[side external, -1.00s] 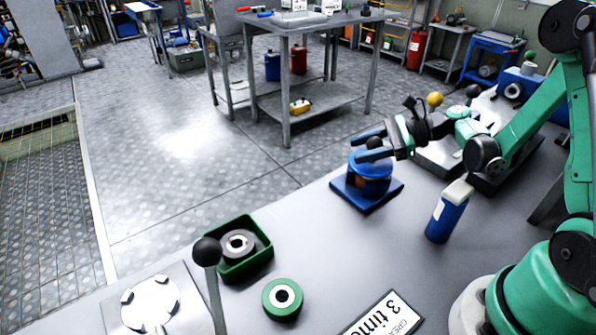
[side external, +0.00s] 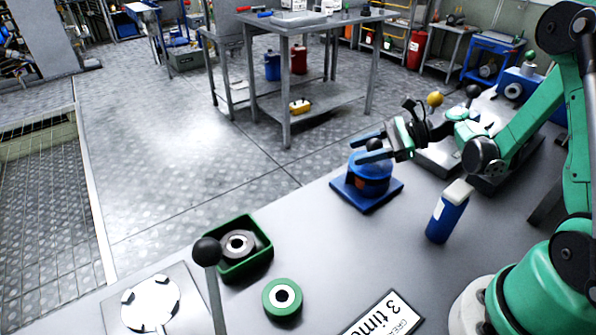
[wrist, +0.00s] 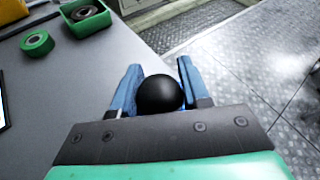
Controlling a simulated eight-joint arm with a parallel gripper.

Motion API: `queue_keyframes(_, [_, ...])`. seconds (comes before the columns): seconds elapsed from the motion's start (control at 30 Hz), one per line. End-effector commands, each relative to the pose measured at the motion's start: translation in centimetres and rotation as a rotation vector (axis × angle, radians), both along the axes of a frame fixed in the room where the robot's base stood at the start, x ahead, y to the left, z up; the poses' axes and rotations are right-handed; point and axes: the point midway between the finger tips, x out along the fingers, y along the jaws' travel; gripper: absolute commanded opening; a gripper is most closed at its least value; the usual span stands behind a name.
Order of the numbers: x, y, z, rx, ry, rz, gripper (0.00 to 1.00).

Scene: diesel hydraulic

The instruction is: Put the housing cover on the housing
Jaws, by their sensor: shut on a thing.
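The housing cover (side external: 371,160) is a blue round part with a black ball knob on top. The blue housing (side external: 345,190) has a square base plate and stands on the grey bench, directly under the cover. My gripper (side external: 372,143) is shut on the cover's black knob from the right. In the wrist view the black knob (wrist: 160,94) sits between the two blue fingers of my gripper (wrist: 160,82) and hides most of the cover. I cannot tell whether the cover fully touches the housing all round.
A blue bottle with a white cap (side external: 447,212) stands right of the housing. A green tray (side external: 262,262) with a grey ring, a green ring (side external: 282,298) and an upright lever with a black knob (side external: 207,252) are at the front left. The bench edge runs just behind the housing.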

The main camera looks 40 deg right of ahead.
Motion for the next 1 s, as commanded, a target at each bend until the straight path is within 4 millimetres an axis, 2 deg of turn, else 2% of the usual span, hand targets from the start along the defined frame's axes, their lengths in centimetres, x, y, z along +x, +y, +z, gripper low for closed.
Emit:
queue_keyframes(0.37, [0.0,0.0,-0.1,0.001,-0.001,0.000,0.00])
queue_keyframes(0.93, [0.1,0.0,-1.3,0.000,0.000,0.001,0.00])
queue_keyframes(0.97, [0.1,0.0,-1.3,0.000,0.000,0.001,0.49])
queue_keyframes(1.0, [0.1,0.0,-1.3,0.000,0.000,0.001,0.61])
